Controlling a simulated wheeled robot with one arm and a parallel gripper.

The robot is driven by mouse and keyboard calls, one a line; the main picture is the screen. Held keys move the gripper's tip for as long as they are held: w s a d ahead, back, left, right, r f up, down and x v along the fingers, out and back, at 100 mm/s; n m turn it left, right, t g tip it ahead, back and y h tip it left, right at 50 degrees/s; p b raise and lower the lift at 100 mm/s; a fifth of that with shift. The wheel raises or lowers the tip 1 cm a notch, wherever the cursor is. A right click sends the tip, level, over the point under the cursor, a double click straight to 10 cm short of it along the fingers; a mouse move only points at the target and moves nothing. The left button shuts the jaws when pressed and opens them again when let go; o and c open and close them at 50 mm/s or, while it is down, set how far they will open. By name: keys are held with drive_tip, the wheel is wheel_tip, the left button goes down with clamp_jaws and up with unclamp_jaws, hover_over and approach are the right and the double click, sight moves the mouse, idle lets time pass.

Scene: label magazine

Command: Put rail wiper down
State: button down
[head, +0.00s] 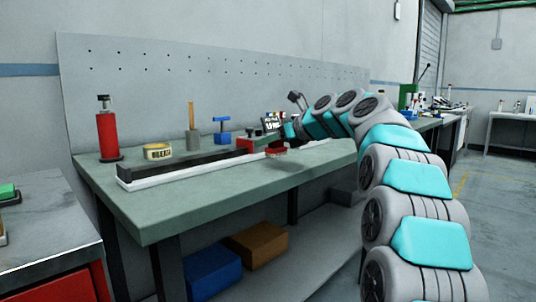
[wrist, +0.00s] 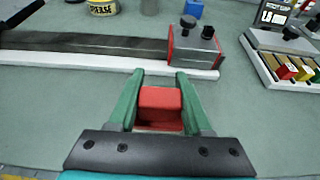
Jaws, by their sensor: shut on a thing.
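The rail wiper, a red block (wrist: 160,101), sits between the green fingers of my gripper (wrist: 158,90) in the wrist view. My gripper is shut on it. In the head view the red wiper (head: 277,151) shows below my gripper (head: 275,143), over the green bench top (head: 220,190), in front of the long dark rail (head: 190,163). I cannot tell whether its underside touches the bench. In the wrist view the rail (wrist: 100,42) lies beyond the wiper on a white base, with a grey and red end block (wrist: 193,47) carrying black knobs.
A tray with coloured blocks (wrist: 285,70) stands right of the rail. A yellow tin (head: 157,152), a red bottle (head: 108,135) and a blue stand (head: 222,132) are behind the rail. The bench front is clear. Blue (head: 212,270) and brown (head: 257,245) boxes sit below.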

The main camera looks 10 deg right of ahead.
sight(268, 166)
drive_tip(key=shift+w+a+f, duration=0.15)
drive_tip(key=shift+w+f, duration=0.05)
drive_tip(key=shift+w, duration=0.1)
drive_tip(key=shift+f+b, duration=0.45)
drive_tip(key=shift+f, duration=1.15)
drive_tip(key=shift+c, duration=1.7)
unclamp_jaws()
drive_tip(key=shift+f, duration=0.1)
